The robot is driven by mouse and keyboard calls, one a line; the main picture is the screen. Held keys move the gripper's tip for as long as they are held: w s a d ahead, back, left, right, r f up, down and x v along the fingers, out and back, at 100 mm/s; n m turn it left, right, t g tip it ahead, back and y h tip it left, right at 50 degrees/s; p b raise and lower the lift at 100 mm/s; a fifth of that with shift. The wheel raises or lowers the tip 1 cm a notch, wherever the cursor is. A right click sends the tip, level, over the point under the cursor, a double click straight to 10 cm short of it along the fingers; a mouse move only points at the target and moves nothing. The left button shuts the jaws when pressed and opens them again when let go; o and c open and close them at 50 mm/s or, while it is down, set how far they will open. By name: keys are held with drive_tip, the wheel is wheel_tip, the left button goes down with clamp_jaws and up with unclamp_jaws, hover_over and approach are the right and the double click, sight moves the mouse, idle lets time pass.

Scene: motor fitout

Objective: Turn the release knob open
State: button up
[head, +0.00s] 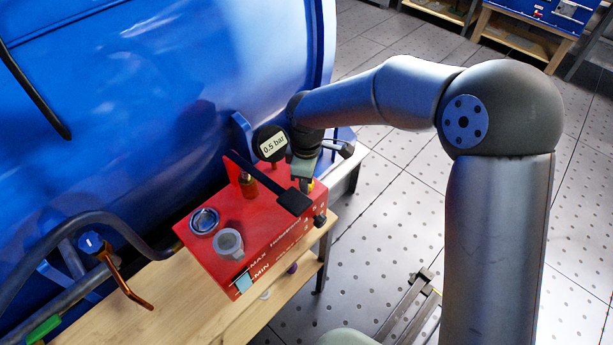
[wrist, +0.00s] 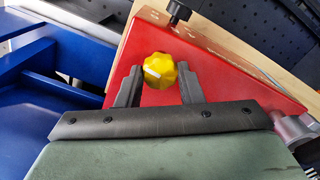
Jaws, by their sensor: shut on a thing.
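In the head view my gripper (head: 303,172) reaches down to the box's far right corner. Only a sliver of the yellow knob (head: 311,187) shows there, the rest being hidden behind the gripper and a black lever.
A round gauge labelled 0.5 bar (head: 271,145) stands close to my gripper's left. The black lever (head: 268,184) crosses the box top. A small black knob (head: 320,220) sticks out of its side. The large blue tank (head: 150,90) rises behind the wooden bench (head: 130,312).

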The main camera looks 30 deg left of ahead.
drive_tip(key=n, duration=0.3)
drive_tip(key=shift+r+n+p, duration=0.1)
drive_tip(key=shift+n+p, duration=0.6)
drive_tip(key=shift+n, duration=1.4)
drive_tip(key=o, duration=1)
drive_tip(key=shift+c, duration=0.2)
wheel_tip(320, 180, up, 17)
drive_tip(key=b, duration=0.1)
drive_tip(key=shift+r, duration=0.15)
